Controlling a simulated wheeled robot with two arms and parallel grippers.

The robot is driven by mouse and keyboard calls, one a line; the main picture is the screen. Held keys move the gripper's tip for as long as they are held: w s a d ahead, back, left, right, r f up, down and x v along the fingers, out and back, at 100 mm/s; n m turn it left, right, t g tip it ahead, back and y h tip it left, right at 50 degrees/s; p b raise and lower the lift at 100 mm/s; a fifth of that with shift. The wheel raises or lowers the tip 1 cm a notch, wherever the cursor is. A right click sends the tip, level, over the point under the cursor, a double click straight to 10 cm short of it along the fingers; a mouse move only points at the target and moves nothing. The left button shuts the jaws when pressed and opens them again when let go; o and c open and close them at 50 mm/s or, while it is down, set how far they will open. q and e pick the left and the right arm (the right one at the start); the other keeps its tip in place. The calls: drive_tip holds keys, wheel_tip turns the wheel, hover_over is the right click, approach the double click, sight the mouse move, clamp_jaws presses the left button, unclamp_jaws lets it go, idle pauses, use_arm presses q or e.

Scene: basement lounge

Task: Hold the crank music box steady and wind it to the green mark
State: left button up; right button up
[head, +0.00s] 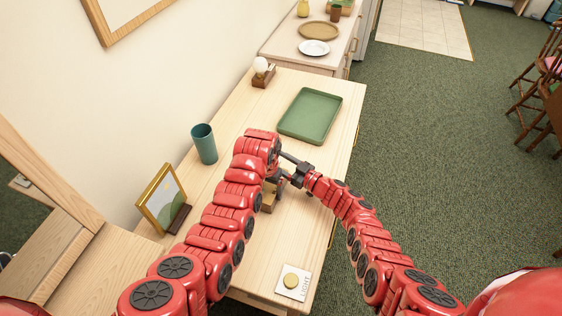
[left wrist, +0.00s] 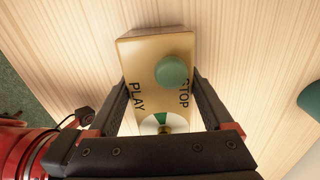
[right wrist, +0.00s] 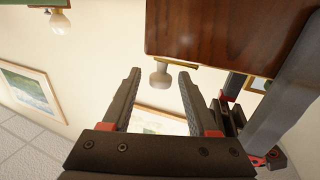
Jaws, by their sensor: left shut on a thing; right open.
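The music box (head: 268,198) stands on the light wood table, mostly hidden by my left arm in the head view. The left wrist view shows its brass top (left wrist: 145,62) with a green knob (left wrist: 172,71), PLAY and STOP lettering, and a dial (left wrist: 152,124) with a green mark, partly covered by the gripper. My left gripper (left wrist: 159,82) is shut on the box, one finger on each side. My right gripper (right wrist: 160,74) is open at the box's side. A pale crank knob (right wrist: 160,78) shows between its fingers, beside the dark wood wall (right wrist: 215,35).
A green tray (head: 310,115) lies beyond the box. A teal cup (head: 204,144) and a framed picture (head: 161,198) stand to the left. A plate with a LIGHT button (head: 293,283) is near the front edge. A small lamp (head: 262,70) stands at the back.

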drive_tip(key=shift+s+d, duration=0.1)
drive_tip(key=v, duration=1.1)
drive_tip(key=shift+s+d, duration=0.2)
drive_tip(key=shift+d, duration=0.1)
